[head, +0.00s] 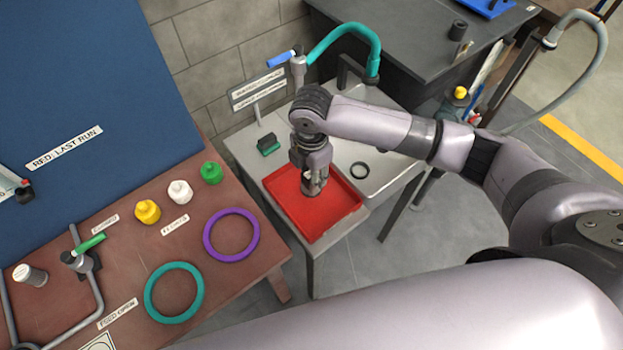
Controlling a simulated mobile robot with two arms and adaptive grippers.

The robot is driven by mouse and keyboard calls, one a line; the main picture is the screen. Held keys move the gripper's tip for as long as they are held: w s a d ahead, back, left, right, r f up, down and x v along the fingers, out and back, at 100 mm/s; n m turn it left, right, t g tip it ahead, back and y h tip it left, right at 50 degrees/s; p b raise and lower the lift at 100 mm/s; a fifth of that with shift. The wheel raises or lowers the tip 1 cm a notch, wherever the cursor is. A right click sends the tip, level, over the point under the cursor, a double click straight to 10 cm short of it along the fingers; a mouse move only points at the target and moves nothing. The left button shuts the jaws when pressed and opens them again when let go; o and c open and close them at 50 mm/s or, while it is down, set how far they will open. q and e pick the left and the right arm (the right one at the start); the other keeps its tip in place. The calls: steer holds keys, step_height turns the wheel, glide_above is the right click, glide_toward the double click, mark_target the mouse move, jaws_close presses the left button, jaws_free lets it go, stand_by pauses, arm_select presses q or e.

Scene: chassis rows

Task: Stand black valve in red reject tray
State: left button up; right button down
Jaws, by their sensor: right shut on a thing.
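The red reject tray (342,222) lies on the pale table in the middle of the head view. My right gripper (314,184) points down over the tray, toward its back and middle. It is shut on a dark piece, which I take for the black valve; the fingers hide nearly all of it. I cannot tell whether it touches the tray floor. The tray area around the gripper looks empty. My left gripper is not in view.
Left of the tray, a brown bench holds yellow (147,211), white (180,191) and green (211,173) valves, a purple ring (231,235) and a teal ring (174,292). A small sign (258,89) and a teal-hosed tap (345,38) stand behind the tray.

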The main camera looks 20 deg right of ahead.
steer(key=shift+f, duration=1.55)
steer(key=shift+f, duration=0.15)
steer(key=c, duration=1.2)
jaws_free()
step_height(320, 180, up, 12)
steer(key=shift+r+b, duration=0.15)
steer(key=shift+b, duration=0.8)
